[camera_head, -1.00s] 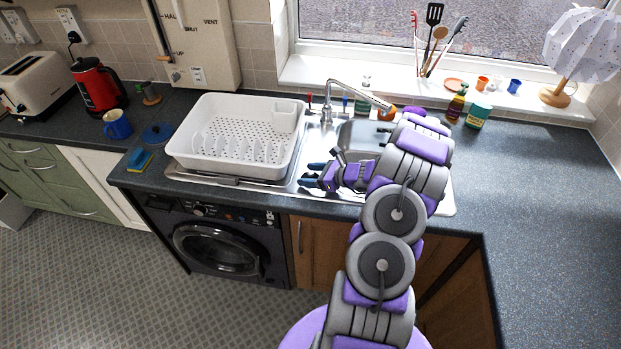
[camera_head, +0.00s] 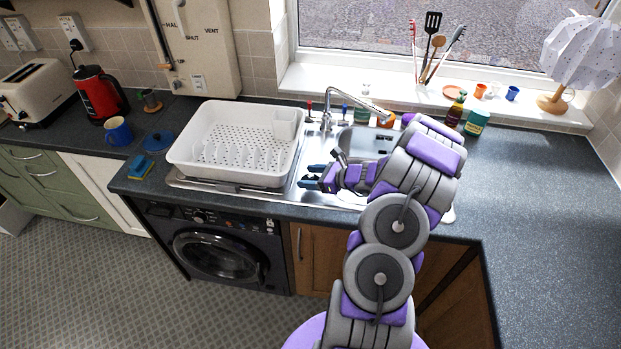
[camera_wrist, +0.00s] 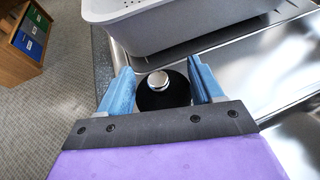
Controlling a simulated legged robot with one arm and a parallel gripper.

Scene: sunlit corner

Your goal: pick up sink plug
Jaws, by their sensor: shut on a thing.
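The sink plug (camera_wrist: 162,98) is black and round with a shiny metal knob on top. In the wrist view it sits between the two blue fingers of my gripper (camera_wrist: 160,86), and my gripper is shut on it. In the head view my gripper (camera_head: 312,176) is over the sink's metal surface, just right of the white dish rack. The plug cannot be made out in the head view. Its underside is hidden, and I cannot tell whether it touches the metal below.
The white dish rack (camera_head: 236,112) stands close left of my gripper. The metal sink (camera_head: 360,141) with its tap (camera_head: 345,91) lies behind my arm. A blue sponge (camera_head: 142,167) and blue mug (camera_head: 118,131) are at left. The right-hand counter (camera_head: 540,200) is clear.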

